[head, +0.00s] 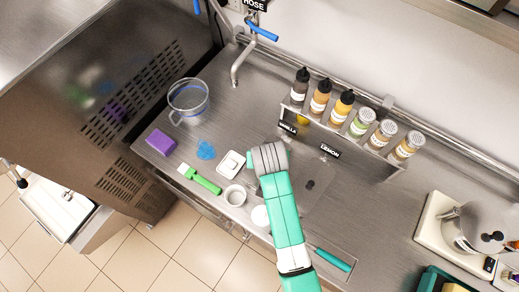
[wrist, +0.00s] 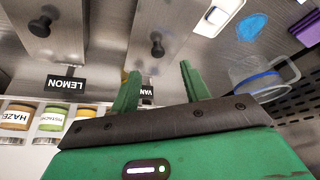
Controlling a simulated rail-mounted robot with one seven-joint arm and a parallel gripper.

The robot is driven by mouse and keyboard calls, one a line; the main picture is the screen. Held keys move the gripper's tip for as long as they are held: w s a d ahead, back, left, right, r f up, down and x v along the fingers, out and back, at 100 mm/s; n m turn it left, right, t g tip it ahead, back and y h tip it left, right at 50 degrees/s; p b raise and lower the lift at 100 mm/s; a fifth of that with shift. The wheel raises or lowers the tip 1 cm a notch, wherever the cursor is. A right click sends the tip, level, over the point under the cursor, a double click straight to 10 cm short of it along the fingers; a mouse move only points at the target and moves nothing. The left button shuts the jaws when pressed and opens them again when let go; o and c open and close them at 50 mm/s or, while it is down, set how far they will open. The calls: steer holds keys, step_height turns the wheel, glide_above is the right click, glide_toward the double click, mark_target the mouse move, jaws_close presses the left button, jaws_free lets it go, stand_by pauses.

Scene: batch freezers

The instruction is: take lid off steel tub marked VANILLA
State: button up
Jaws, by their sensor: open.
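The VANILLA sign (head: 287,127) stands at the counter's back edge, left of the LEMON sign (head: 330,151). In the wrist view the VANILLA sign (wrist: 147,90) is partly hidden behind a finger. The flat steel lid (wrist: 180,22) in line with it has a black knob (wrist: 156,44). The lid is in place, and its tub is hidden beneath. The LEMON lid (wrist: 75,30) with its own knob (wrist: 40,25) lies beside it. My gripper (wrist: 160,80) is open and empty, with its fingers apart from the VANILLA knob. In the head view my wrist hides most of the VANILLA lid.
Several bottles and jars (head: 343,106) stand along the back. A clear jug (head: 188,98), purple sponge (head: 160,142), blue cloth (head: 206,149), green-handled brush (head: 200,179), white scale-like item (head: 231,163) and small white cup (head: 235,195) are left. A green-handled tool (head: 332,260) lies in front.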

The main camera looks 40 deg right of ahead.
steer(key=x, duration=0.7)
steer(key=shift+d+f, duration=0.2)
steer(key=shift+d, duration=0.05)
jaws_close()
